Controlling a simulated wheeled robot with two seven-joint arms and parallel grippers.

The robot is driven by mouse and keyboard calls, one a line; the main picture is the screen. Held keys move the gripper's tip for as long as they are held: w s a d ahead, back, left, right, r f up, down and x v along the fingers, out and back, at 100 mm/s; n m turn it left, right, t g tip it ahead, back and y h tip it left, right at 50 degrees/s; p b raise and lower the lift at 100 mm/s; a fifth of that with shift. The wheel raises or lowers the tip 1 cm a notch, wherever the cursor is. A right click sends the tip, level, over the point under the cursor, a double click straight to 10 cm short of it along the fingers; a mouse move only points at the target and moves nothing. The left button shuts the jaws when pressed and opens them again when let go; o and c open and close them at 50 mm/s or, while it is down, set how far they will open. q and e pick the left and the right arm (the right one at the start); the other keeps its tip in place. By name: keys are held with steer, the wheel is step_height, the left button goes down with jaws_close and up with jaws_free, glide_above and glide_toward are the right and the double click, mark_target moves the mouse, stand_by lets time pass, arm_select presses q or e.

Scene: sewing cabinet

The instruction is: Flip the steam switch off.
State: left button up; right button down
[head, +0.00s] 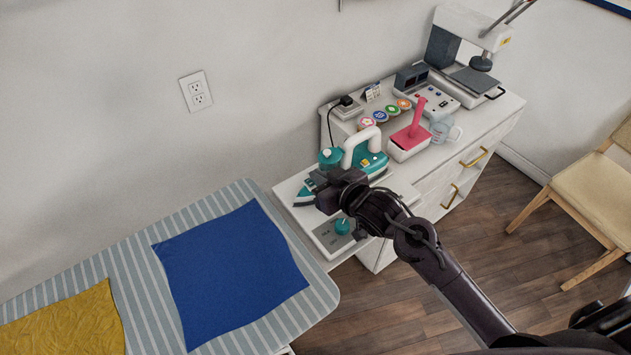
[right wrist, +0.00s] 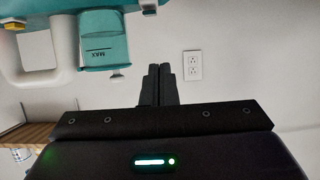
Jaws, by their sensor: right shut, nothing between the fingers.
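The teal and white iron (head: 374,163) rests at the near end of the white cabinet, partly hidden by my right gripper. Its white handle (head: 361,143) shows above the gripper. A pale panel with a teal knob (head: 342,226) lies just in front of the gripper. I cannot make out which small part is the steam switch. My right gripper (head: 318,197) is shut and empty, close beside the iron. In the right wrist view its fingertips (right wrist: 159,85) are together, below and right of the iron's teal tank (right wrist: 103,40) marked MAX. My left gripper is out of view.
The striped ironing board (head: 137,260) with a blue cloth (head: 229,270) and a yellow cloth (head: 68,322) is at left. Farther along the cabinet stand a pink-handled item (head: 410,139), a clear cup (head: 445,130) and a white machine (head: 468,55). A wooden chair (head: 596,187) is at right.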

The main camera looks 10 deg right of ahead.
mark_target(310, 182)
steer(key=f, duration=0.1)
steer(key=w+f+p, duration=0.1)
steer(key=w+a+f, duration=0.1)
steer(key=shift+f, duration=0.4)
steer(key=shift+s+d+f+p, duration=0.2)
steer(key=shift+f+p, duration=0.1)
steer(key=shift+f, duration=0.25)
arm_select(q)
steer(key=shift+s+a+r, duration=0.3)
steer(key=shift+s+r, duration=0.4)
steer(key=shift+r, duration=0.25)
